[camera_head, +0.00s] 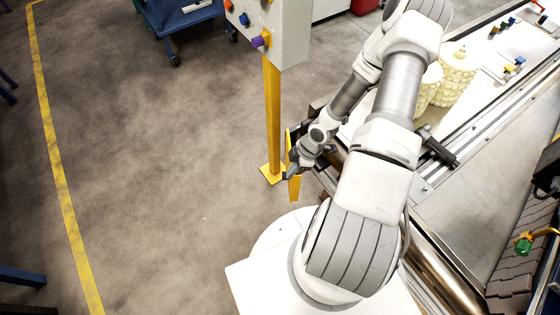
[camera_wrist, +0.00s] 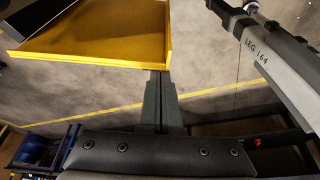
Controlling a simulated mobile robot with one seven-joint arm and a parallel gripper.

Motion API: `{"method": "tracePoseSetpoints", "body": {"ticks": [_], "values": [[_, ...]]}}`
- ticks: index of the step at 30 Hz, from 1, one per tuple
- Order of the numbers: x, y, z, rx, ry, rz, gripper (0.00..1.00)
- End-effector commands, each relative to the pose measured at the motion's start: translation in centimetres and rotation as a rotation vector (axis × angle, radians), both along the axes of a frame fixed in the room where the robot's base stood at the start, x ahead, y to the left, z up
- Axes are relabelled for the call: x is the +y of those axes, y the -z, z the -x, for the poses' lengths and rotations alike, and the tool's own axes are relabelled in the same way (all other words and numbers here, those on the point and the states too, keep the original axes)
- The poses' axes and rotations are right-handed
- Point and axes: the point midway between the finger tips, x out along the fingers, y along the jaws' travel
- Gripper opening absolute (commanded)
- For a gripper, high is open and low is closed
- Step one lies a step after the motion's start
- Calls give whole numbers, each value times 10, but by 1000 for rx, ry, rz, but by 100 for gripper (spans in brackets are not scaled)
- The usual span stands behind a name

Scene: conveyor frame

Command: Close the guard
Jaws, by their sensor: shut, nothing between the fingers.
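The guard looks to be the yellow panel (camera_head: 294,188) at the near end of the conveyor. In the head view it shows as a thin upright strip, nearly edge-on, standing out from the conveyor's end. In the wrist view the yellow panel (camera_wrist: 95,45) fills the upper left with its broad face and raised rim. My gripper (camera_head: 289,174) is beside the panel in the head view. In the wrist view my gripper (camera_wrist: 160,74) has its fingers together and empty, with the tips at the panel's lower right edge. I cannot tell whether they touch it. The guard's hinge is hidden.
A control box (camera_head: 275,30) on a yellow post (camera_head: 272,115) stands just behind my gripper. The conveyor (camera_head: 478,75) runs to the upper right, carrying pale yellow stacked pieces (camera_head: 458,75). A blue cart (camera_head: 185,18) stands at the back.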

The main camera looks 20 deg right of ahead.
Motion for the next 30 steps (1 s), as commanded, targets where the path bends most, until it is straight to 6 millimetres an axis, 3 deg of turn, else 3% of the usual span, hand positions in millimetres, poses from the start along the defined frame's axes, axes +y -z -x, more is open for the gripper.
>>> {"method": "tracePoseSetpoints", "body": {"ticks": [1,18,30], "values": [[-7,-8,3,1,-19,-6,0],[-70,1,10,-1,-369,1,0],[-91,1,9,1,-370,2,0]]}}
